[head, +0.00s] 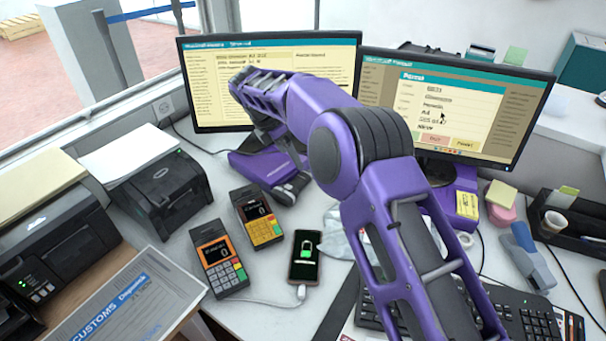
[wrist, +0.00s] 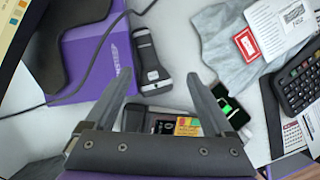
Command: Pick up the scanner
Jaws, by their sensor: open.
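The scanner (wrist: 150,62) is a dark handheld device with a pale band, lying on the white counter in the wrist view. A dark cable runs close by it. It also shows in the head view (head: 290,189), below the bend of my arm. My gripper (wrist: 161,78) is open and empty in the wrist view. Its two fingers are spread wide, with the scanner's lower end ahead of and between the fingertips. I cannot tell the height between them. In the head view my arm hides much of the gripper.
A purple box (wrist: 95,55) lies left of the scanner. A card terminal (head: 258,217), another terminal (head: 219,265) and a phone (head: 305,255) lie nearer. A grey bag (wrist: 225,45) is to the right. Two monitors (head: 268,112) (head: 500,95) stand behind. Bare counter surrounds the scanner's right side.

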